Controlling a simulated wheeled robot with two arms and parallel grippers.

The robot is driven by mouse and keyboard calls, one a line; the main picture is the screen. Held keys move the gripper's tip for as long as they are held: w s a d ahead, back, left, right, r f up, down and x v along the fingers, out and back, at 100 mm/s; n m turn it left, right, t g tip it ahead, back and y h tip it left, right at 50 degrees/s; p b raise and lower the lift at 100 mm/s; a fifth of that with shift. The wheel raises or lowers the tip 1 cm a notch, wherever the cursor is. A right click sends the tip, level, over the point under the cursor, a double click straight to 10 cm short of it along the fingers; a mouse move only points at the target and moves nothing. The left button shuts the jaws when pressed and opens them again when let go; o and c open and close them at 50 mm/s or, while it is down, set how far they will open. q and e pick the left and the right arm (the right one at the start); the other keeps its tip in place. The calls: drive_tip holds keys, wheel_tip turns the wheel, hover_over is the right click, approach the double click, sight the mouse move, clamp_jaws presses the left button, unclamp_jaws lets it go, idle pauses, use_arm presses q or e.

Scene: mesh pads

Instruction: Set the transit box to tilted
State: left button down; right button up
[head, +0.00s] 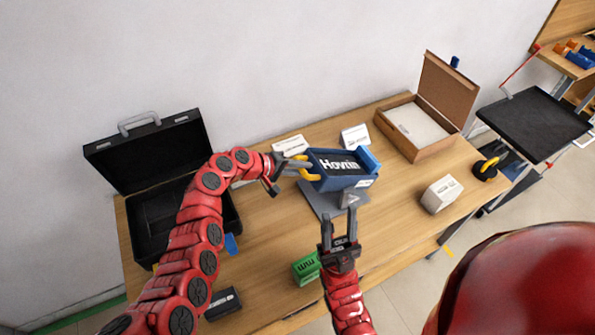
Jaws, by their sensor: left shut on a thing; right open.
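The dark blue box with white lettering (330,180), likely the transit box, is at the middle of the table, over a grey plate (320,205). It looks tilted, its lettered face turned up toward me; I cannot tell whether it touches the plate. A yellow handle (306,173) is on its left side, and a lighter blue part (369,158) on its right. My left gripper (298,167) is shut on the yellow handle. My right gripper (340,213) is open and empty, in front of the box near a small grey block (350,198).
An open black case (140,225) stands at the left. An open brown box (433,150) is at the back right. The table's right front is clear.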

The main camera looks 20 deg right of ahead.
use_arm(q)
drive_tip(key=shift+d+r, duration=0.4)
drive_tip(key=shift+r, duration=0.05)
idle(0.4)
drive_tip(key=c, duration=0.8)
unclamp_jaws()
drive_tip(key=shift+d, duration=0.1)
drive_tip(key=shift+o, duration=0.2)
drive_tip(key=b+v, duration=0.3)
drive_tip(key=v, duration=1.4)
